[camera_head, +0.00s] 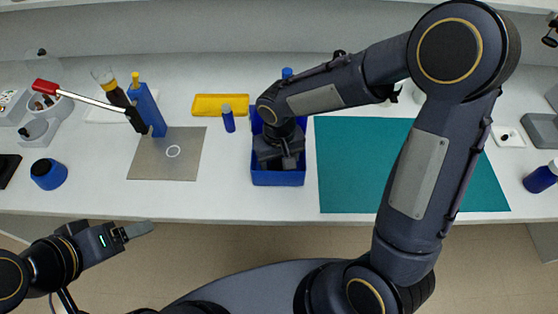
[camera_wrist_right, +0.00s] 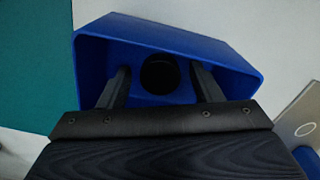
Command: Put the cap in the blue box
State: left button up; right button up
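The blue box (camera_head: 278,179) stands on the bench in the middle of the head view. My right gripper (camera_head: 290,163) reaches down into it from above and hides much of its inside. In the right wrist view the blue box (camera_wrist_right: 165,30) surrounds the two fingers, which are spread apart. A round black cap (camera_wrist_right: 159,75) shows between the fingertips, inside the box outline, with a gap on each side. I cannot tell whether it rests on the box floor. My left gripper (camera_head: 140,230) is low at the left, in front of the bench edge, and appears empty.
A teal mat (camera_head: 350,165) lies right of the box. Left of it are a small blue bottle (camera_head: 228,118), a yellow tray (camera_head: 220,104), and a grey plate (camera_head: 165,155) with a white ring.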

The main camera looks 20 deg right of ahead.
aim_at(279, 166)
jog(key=shift+r+p, duration=0.3)
jog(key=shift+p, duration=0.05)
jog(key=shift+r, duration=0.4)
notch_tip(279, 166, up, 11)
jog(key=s+d+m+t+y, duration=0.1)
jog(key=s+d, duration=0.3)
jog(key=s, duration=0.4)
jog(key=s+d+r+m+t+y, duration=0.1)
jog(key=s+d+t, duration=0.3)
jog(key=s, duration=0.4)
jog(key=shift+d+r+t+y, duration=0.3)
jog(key=shift+d+y, duration=0.25)
jog(key=shift+y, duration=0.35)
jog(key=shift+s, duration=0.1)
jog(key=shift+c, duration=0.5)
